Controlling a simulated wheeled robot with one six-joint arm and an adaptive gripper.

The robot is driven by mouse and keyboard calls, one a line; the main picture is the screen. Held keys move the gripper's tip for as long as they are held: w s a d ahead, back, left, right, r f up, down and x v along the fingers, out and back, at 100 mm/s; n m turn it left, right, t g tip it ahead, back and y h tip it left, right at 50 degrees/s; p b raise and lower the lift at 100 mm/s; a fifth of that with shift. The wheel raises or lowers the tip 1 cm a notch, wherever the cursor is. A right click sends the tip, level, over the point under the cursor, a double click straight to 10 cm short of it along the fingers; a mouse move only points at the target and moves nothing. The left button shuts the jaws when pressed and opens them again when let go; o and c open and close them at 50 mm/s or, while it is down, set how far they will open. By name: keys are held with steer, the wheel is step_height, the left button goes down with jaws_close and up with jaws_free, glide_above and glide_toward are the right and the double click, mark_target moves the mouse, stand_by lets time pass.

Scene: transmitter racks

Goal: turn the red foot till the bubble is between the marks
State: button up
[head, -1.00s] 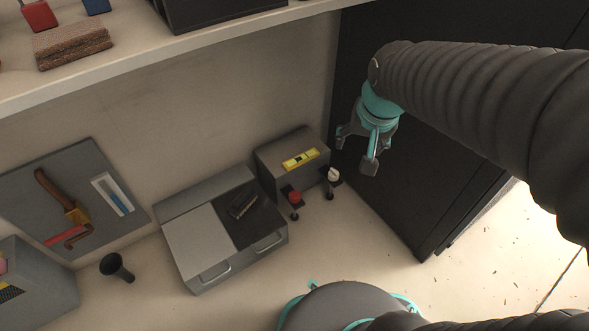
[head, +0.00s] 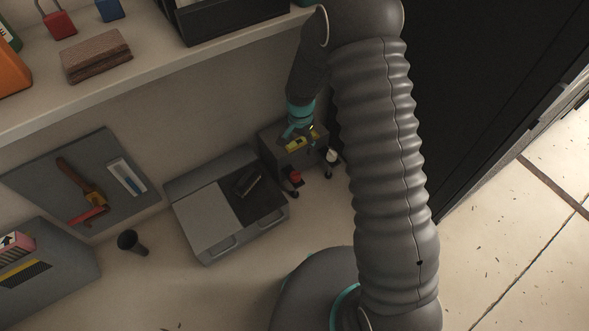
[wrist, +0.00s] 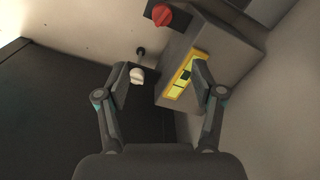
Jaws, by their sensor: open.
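The red foot (head: 294,177) is a red knob at the front left of a small grey box (head: 275,153); it also shows at the top of the wrist view (wrist: 162,15). A white knob (head: 331,155) stands at the box's right; the wrist view shows it near my left finger (wrist: 137,76). The yellow level (head: 295,144) lies on the box top and shows beside my right finger (wrist: 178,90). Its bubble and marks are too small or covered to read. My gripper (wrist: 160,75) is open and empty above the box, away from the red foot.
A grey case with handles (head: 202,228) stands left of the box. A dark cabinet (head: 450,120) rises at the right. The shelf (head: 150,82) runs above, with padlocks and a brown block (head: 96,56). A tool board (head: 40,170) and black cup (head: 130,242) are further left.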

glide_above(295, 174)
step_height(295, 174, down, 4)
steer(key=shift+m, duration=0.3)
step_height(295, 174, down, 14)
steer(key=shift+w+r, duration=0.1)
steer(key=c, duration=1.1)
